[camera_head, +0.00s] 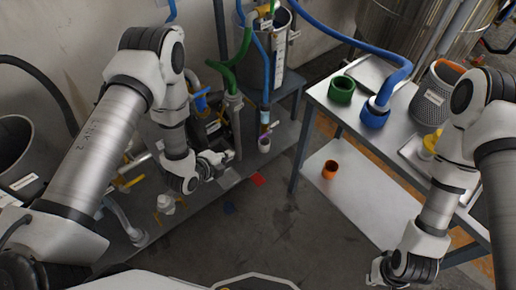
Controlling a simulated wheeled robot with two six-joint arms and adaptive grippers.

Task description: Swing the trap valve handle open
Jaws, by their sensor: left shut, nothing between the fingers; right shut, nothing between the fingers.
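My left gripper (226,157) hangs over the low bench at the left, shut and empty, near the foot of a clear vertical pipe. My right gripper (376,276) is shut and empty at the lower right, in front of the table. A blue handle (201,101) shows on pipework just right of my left arm, behind the gripper and apart from it. A yellow handle (130,183) shows low at the left, partly hidden by my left arm. I cannot tell which of these is the trap valve handle.
A metal table (350,112) at the right carries a green cup (341,90), a blue hose end (374,116) and a grey basket (431,102). An orange cup (330,169) stands on its lower shelf (345,198).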

